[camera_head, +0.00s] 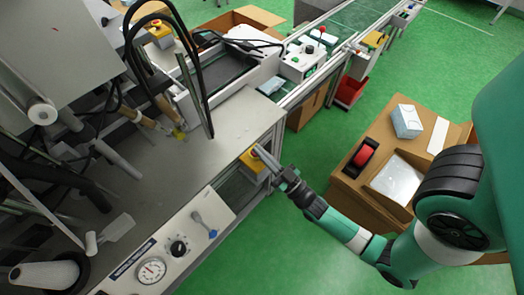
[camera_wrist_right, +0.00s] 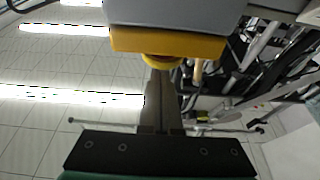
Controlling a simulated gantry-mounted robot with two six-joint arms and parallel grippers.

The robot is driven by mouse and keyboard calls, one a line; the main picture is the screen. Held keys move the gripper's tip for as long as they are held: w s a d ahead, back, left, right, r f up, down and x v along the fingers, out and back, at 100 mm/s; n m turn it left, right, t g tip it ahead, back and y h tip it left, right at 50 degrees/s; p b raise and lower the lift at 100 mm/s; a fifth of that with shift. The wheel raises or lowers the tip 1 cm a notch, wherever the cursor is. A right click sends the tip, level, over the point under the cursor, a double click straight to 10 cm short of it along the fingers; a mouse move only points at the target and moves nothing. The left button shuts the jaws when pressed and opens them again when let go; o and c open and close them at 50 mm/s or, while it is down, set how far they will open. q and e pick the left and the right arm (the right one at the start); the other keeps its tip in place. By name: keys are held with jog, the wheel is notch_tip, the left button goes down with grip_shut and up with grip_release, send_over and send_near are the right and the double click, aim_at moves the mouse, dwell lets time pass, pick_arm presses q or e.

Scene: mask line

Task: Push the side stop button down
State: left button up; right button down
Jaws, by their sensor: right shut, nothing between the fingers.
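The side stop button's yellow box (camera_head: 249,161) is mounted at the right end of the machine's front, by the edge of the grey worktop. My right gripper (camera_head: 262,155) is shut and empty, with its fingertips right at this box. In the right wrist view the yellow box (camera_wrist_right: 170,42) with a grey back is at the top, and a round yellow collar sticks out of it towards the shut fingers (camera_wrist_right: 160,80). The tips overlap the collar there. The button's cap is hidden, so I cannot tell whether it is touched or pressed. My left gripper is not in view.
Another stop button box (camera_head: 159,29) is at the back. Green floor lies between.

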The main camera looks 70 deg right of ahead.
notch_tip(320, 180, up, 3)
jog(key=shift+s+f+p, duration=0.1)
jog(key=shift+p, duration=0.45)
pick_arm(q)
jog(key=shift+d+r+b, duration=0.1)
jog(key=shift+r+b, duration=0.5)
pick_arm(e)
jog(key=v, duration=1)
jog(key=shift+f, duration=0.2)
